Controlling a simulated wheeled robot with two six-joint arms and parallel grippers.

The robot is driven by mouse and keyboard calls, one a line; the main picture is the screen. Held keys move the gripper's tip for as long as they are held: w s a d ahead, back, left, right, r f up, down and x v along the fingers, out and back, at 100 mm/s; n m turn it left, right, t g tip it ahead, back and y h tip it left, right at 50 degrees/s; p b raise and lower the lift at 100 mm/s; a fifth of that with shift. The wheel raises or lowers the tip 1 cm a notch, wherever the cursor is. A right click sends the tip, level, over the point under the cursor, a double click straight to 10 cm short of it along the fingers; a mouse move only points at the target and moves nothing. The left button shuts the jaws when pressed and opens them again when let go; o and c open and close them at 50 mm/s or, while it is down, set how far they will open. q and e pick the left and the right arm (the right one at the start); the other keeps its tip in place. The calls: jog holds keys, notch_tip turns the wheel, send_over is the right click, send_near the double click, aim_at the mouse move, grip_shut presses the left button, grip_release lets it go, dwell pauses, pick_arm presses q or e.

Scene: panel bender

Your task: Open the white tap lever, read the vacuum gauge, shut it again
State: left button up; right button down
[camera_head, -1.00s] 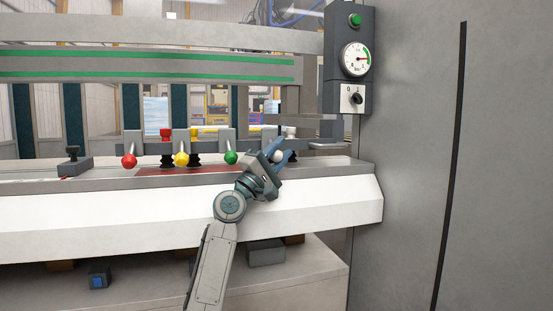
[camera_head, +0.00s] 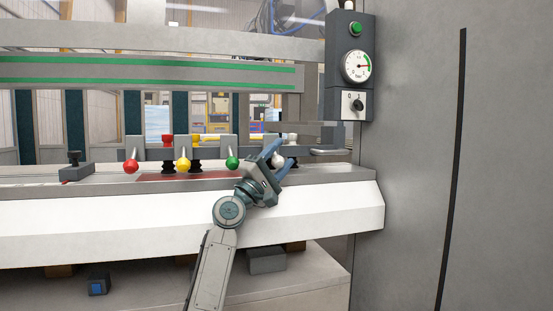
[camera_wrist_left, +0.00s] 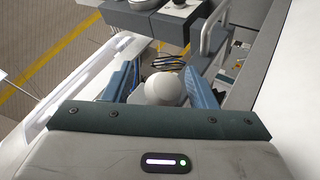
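The white tap lever ends in a white ball knob (camera_head: 278,160) at the right end of a row of levers. My left gripper (camera_head: 289,149) reaches the knob from the front with its blue fingers apart. In the left wrist view the white knob (camera_wrist_left: 165,89) sits between the two fingers of the left gripper (camera_wrist_left: 162,72), with a gap on either side. The vacuum gauge (camera_head: 356,66) is a round white dial with a green band, its needle pointing right. Its figures are too small to read. My right gripper is not in view.
Red (camera_head: 131,167), yellow (camera_head: 183,166) and green (camera_head: 232,163) lever knobs stand to the left in the same row. A grey control box (camera_head: 348,25) carries a green button and a black rotary switch (camera_head: 357,104). A grey wall (camera_head: 415,150) closes off the right.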

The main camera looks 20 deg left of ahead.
pick_arm(q)
jog(key=shift+s+f, duration=0.2)
jog(key=shift+f, duration=0.05)
jog(key=p+v, duration=0.1)
jog(key=v, duration=0.9)
jog(key=shift+a, duration=0.15)
dwell(0.8)
